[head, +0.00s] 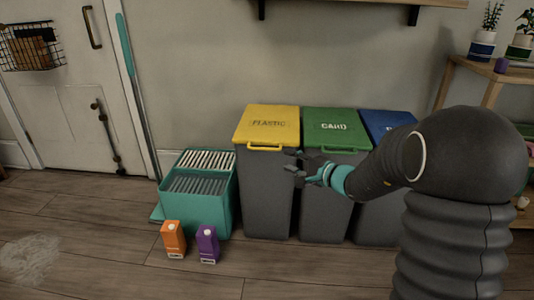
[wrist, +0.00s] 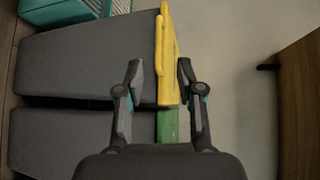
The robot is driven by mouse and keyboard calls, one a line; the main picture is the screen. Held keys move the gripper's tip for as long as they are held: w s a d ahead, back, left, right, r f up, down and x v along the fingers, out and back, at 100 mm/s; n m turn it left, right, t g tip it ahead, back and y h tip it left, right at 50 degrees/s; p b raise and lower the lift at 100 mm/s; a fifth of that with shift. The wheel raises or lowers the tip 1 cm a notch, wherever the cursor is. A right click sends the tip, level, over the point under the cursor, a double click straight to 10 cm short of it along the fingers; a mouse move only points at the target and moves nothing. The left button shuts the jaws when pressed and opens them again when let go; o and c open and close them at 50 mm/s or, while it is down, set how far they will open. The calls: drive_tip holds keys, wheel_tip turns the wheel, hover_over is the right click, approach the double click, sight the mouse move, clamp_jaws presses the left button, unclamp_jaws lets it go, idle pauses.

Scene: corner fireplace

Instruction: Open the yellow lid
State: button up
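The yellow lid (head: 268,124), marked PLASTIC, lies shut on the left grey bin (head: 265,195). Its yellow handle (head: 265,148) is on the front edge. In the wrist view the yellow lid (wrist: 168,60) runs edge-on between and beyond the fingers. My gripper (head: 292,162) is at the front of the bins, just right of and below the yellow handle. In the wrist view my gripper (wrist: 160,75) is open, fingers apart, with nothing clearly held. Whether a finger touches the lid cannot be told.
A green CARD lid (head: 335,128) and a blue lid (head: 385,124) top the bins to the right. A teal bucket (head: 205,205) stands left, with an orange carton (head: 173,238) and a purple carton (head: 208,244) in front. A shelf (head: 350,5) is above.

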sight(268, 150)
drive_tip(key=shift+m+t, duration=0.4)
drive_tip(key=shift+m, duration=0.1)
drive_tip(key=x, duration=0.5)
drive_tip(key=w+d+f+x, duration=0.1)
drive_tip(key=x, duration=0.4)
drive_tip(key=d+x, duration=0.1)
drive_tip(key=x, duration=0.3)
drive_tip(key=shift+w+a+f, duration=0.35)
drive_tip(key=shift+w+f, duration=0.05)
drive_tip(key=shift+w, duration=0.2)
clamp_jaws()
